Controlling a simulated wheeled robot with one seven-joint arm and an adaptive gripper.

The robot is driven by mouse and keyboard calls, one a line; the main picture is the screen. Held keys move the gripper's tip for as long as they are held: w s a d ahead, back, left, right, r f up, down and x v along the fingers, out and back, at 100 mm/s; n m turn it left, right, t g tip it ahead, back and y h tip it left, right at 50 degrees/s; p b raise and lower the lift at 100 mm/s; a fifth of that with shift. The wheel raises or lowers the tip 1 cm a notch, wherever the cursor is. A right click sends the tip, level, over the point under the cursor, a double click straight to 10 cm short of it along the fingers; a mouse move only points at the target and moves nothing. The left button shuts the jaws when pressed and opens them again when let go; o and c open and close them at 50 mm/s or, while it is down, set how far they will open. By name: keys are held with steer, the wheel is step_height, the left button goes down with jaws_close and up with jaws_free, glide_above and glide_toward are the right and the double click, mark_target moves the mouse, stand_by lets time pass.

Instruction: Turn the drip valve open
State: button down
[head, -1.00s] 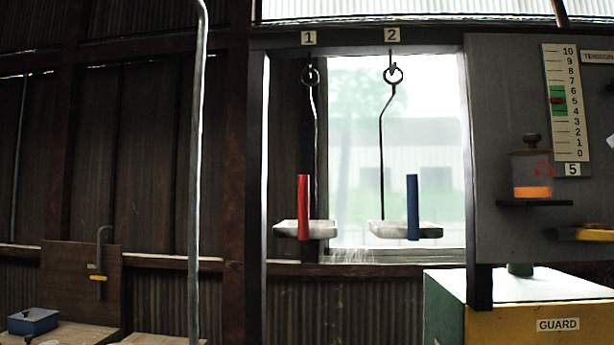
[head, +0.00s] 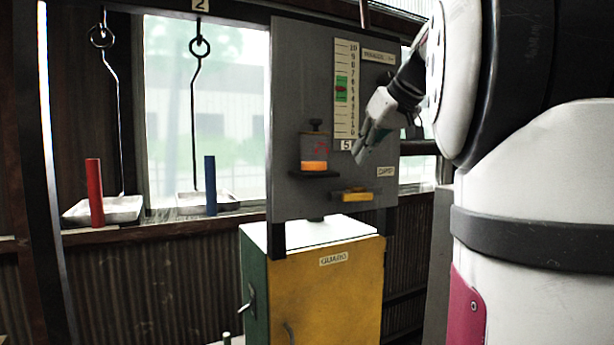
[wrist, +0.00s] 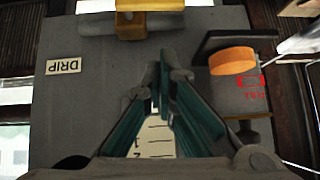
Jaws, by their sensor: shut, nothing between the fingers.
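The drip valve (head: 357,195) is a yellow bar handle lying level on the lower part of the grey panel (head: 292,110), below and left of a small DRIP label (head: 387,171). In the wrist view the yellow handle (wrist: 150,6) is cut by the top edge, and the DRIP label (wrist: 63,66) appears upside down at left. My gripper (head: 362,148) is in front of the panel, above the valve and apart from it. In the wrist view its fingers (wrist: 162,80) are together and empty.
A jar with orange content (head: 314,150) sits on a dark shelf left of my gripper. A tension scale (head: 346,90) is behind it. A yellow and green GUARD cabinet (head: 335,285) stands below the panel. Trays with red (head: 94,190) and blue (head: 210,185) bars hang at left.

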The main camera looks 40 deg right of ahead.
mark_target(355, 196)
steer(key=shift+w+f+p, duration=0.1)
steer(key=shift+w+f, duration=0.2)
steer(key=shift+f, duration=0.65)
steer(key=shift+w+f+p, duration=0.1)
steer(key=shift+w+f, duration=0.15)
steer(key=shift+f, duration=0.7)
steer(key=shift+w+f+p, duration=0.1)
steer(key=shift+w+f, duration=0.2)
steer(key=shift+f, duration=0.65)
steer(key=shift+a+f+h+b, duration=0.3)
steer(key=shift+f+h+b, duration=0.2)
steer(key=shift+f+b, duration=0.2)
steer(key=shift+r, duration=0.1)
